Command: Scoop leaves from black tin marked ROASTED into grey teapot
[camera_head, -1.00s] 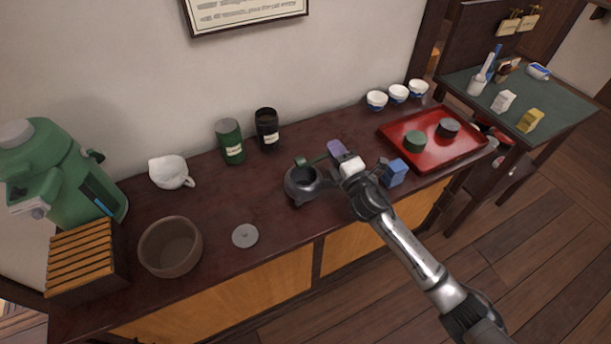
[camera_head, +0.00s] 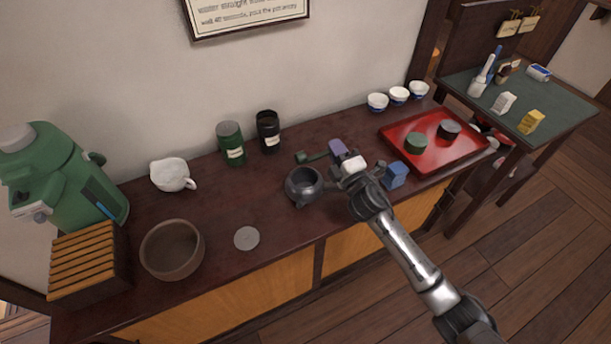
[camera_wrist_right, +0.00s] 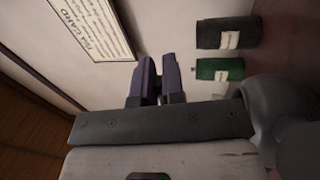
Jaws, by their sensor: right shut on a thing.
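The grey teapot (camera_head: 303,188) stands open near the middle of the counter. Its round grey lid (camera_head: 246,238) seems to lie on the counter to its left. The black tin (camera_head: 267,133) with a pale label stands behind the teapot, its top open and dark; it also shows in the right wrist view (camera_wrist_right: 228,33). The label is too small to read. My right gripper (camera_head: 338,150) is shut on a green scoop (camera_head: 312,157), held just behind and above the teapot, bowl to the left. Whether leaves lie in the bowl cannot be told. My left gripper is out of view.
A green tin (camera_head: 231,144) stands beside the black one. A white pitcher (camera_head: 172,174), brown bowl (camera_head: 171,249) and green machine (camera_head: 62,180) are on the left.

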